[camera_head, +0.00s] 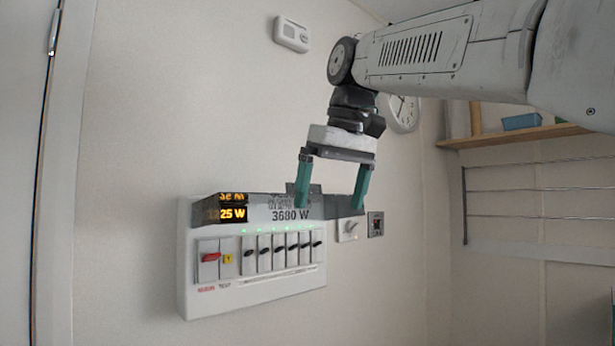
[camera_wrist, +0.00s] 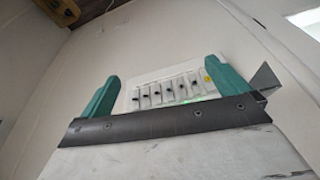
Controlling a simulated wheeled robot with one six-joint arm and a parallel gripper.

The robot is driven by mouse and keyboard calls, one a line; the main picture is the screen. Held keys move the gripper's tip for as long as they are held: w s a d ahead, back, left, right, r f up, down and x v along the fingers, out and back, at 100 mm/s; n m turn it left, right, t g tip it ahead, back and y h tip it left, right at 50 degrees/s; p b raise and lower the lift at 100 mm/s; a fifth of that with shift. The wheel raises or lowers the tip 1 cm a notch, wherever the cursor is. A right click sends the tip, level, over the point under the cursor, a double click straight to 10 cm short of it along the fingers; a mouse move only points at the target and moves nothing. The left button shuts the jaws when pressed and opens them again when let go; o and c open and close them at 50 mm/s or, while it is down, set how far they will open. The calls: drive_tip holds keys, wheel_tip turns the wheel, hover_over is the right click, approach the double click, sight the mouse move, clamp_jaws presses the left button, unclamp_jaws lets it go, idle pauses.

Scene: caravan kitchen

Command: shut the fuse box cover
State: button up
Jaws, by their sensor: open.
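The white fuse box (camera_head: 254,296) is fixed to the wall, with a red switch, a yellow button and a row of black breakers uncovered. Its smoky see-through cover (camera_head: 340,205) is raised, standing out from the box's top edge; lit displays show behind it. My gripper (camera_head: 330,206) is open and pointing down at the right part of the cover, one green finger overlapping it and the other at its right end. I cannot tell whether they touch. In the wrist view the fuse box (camera_wrist: 170,95) shows between the fingers; the cover is not clearly made out there.
A dial switch (camera_head: 348,231) and a small dark socket plate (camera_head: 376,224) sit on the wall right of the box. A thermostat (camera_head: 291,34) and a clock (camera_head: 404,112) hang above. A wooden shelf (camera_head: 510,136) and wire rack are at right. The wall below the box is clear.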

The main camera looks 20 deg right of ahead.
drive_tip(key=w+r+n+t, duration=0.1)
drive_tip(key=w+r, duration=0.5)
drive_tip(key=r, duration=0.4)
drive_tip(key=x, duration=0.7)
drive_tip(key=shift+a, duration=0.35)
drive_tip(key=shift+f, duration=0.1)
